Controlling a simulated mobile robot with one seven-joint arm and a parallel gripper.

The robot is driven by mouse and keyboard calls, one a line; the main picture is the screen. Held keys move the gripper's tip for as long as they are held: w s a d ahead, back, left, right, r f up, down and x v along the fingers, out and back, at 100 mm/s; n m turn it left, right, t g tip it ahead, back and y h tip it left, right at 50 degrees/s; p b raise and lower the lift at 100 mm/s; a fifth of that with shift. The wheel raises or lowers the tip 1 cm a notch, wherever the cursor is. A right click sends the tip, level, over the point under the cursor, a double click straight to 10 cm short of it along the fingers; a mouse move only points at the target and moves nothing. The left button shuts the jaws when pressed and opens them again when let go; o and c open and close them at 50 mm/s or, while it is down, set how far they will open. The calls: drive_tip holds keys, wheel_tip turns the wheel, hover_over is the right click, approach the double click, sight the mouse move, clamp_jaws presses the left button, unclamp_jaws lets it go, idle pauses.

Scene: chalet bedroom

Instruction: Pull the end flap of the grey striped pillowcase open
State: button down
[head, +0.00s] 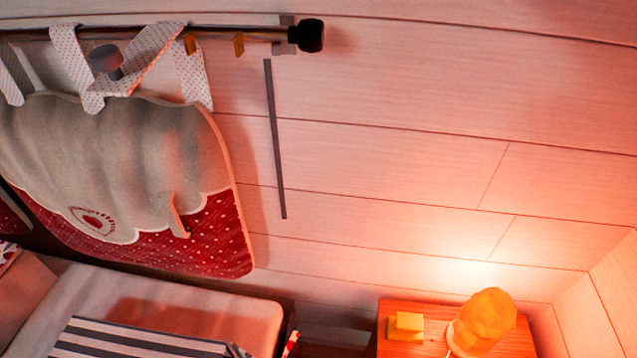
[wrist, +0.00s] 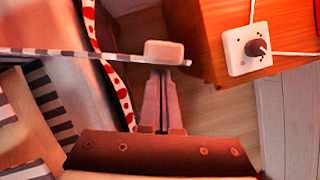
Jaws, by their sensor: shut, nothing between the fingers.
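The grey striped pillowcase (head: 130,341) shows at the bottom left of the head view, lying on the bed and cut off by the frame. In the wrist view, a thin grey-and-white striped edge (wrist: 70,53) runs in from the left, and more striped cloth (wrist: 48,98) lies at the left. My gripper (wrist: 170,53) is shut and empty in the wrist view, its tips at the right end of the striped edge. I cannot tell whether they touch it. My gripper is not visible in the head view.
A wooden nightstand (head: 450,334) with a lit orange lamp (head: 484,318) and a small yellow block (head: 405,325) stands right of the bed (head: 225,310). A white box with a dark knob (wrist: 246,50) is by the nightstand. A curtain (head: 110,150) hangs behind the bed.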

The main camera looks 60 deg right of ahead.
drive_tip(key=shift+d, duration=0.1)
drive_tip(key=w+d+n+t+b, duration=0.1)
drive_tip(key=w+d+n, duration=0.1)
drive_tip(key=d, duration=0.7)
drive_tip(key=w+d+n+t+b, duration=0.1)
drive_tip(key=w+d+n+b, duration=0.1)
drive_tip(key=d+n, duration=0.3)
drive_tip(key=shift+w+d+y, duration=0.4)
drive_tip(key=shift+w+d, duration=0.4)
drive_tip(key=shift+d, duration=1.25)
